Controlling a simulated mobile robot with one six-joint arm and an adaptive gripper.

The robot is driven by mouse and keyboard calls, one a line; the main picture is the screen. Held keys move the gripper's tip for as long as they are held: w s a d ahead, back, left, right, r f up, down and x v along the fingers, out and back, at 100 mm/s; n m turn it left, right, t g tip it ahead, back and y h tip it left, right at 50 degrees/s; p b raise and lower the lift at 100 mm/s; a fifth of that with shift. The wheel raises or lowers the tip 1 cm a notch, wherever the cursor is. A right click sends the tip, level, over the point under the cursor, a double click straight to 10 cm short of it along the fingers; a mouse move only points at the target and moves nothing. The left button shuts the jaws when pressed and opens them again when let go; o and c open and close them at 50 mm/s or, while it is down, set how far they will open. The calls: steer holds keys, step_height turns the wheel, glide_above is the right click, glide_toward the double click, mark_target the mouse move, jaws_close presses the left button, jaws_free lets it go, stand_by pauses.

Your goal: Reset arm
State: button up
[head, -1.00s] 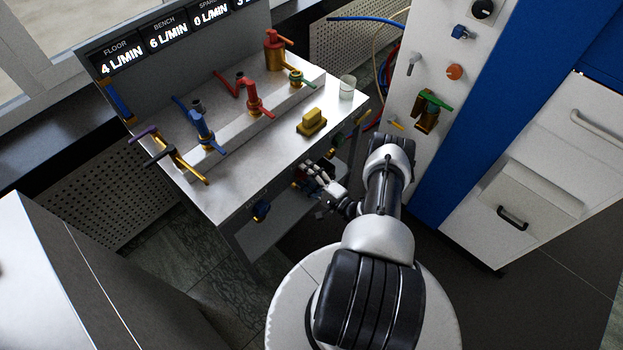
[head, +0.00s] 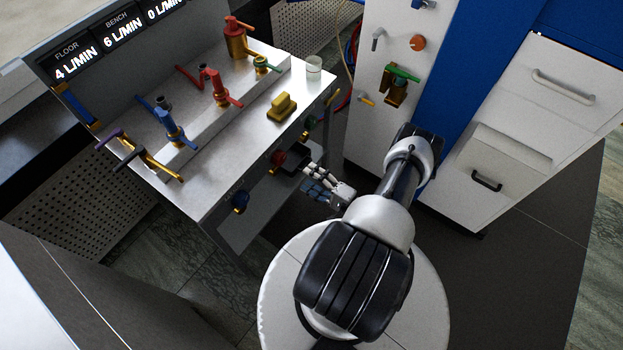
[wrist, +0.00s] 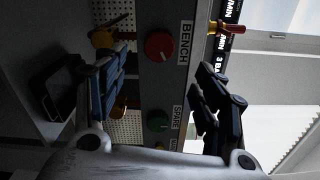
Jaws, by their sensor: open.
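My gripper (head: 318,180) is in front of the metal bench (head: 205,205), just below its front edge, in the head view. In the wrist view my gripper (wrist: 160,100) is open, its two fingers spread apart with nothing between them. Beyond the fingers is the bench's front panel with a red knob (wrist: 160,46) labelled BENCH and a green knob (wrist: 157,121) labelled SPARE. The red knob also shows in the head view (head: 278,158), close to my fingertips. I see no contact between fingers and knobs.
The bench top carries blue (head: 170,125) and red (head: 218,90) taps, a yellow block (head: 282,107) and a glass beaker (head: 314,67). A blue knob (head: 240,200) sticks out from the bench front. A white panel with valves (head: 385,60) and white drawers (head: 500,150) stand to the right.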

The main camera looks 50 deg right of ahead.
stand_by(0.4)
steer(key=w+a+r+n+g+y, duration=0.2)
steer(key=w+r+n+y, duration=0.15)
steer(key=r, duration=0.35)
steer(key=w+a+r+n+g+y, duration=0.25)
steer(key=w+r+y, duration=0.2)
steer(key=r, duration=0.25)
steer(key=w+a+r+n+g+y, duration=0.1)
steer(key=a+r+n+g+y, duration=0.2)
steer(key=a+r+n+g, duration=0.75)
steer(key=s+a+r+g+h, duration=0.1)
steer(key=s+a+r+h, duration=0.3)
steer(key=r, duration=0.4)
steer(key=s+a+r+g+h, duration=0.2)
steer(key=s+a+r, duration=0.2)
steer(key=a+r, duration=0.25)
steer(key=s+a+r+n+t+h, duration=0.1)
steer(key=s+r+n+t+h, duration=0.2)
steer(key=s+r+h, duration=0.3)
steer(key=shift+s+a+r+t, duration=0.4)
steer(key=shift+s+r+t, duration=0.6)
steer(key=shift+s, duration=0.75)
steer(key=shift+r, duration=0.1)
stand_by(1.3)
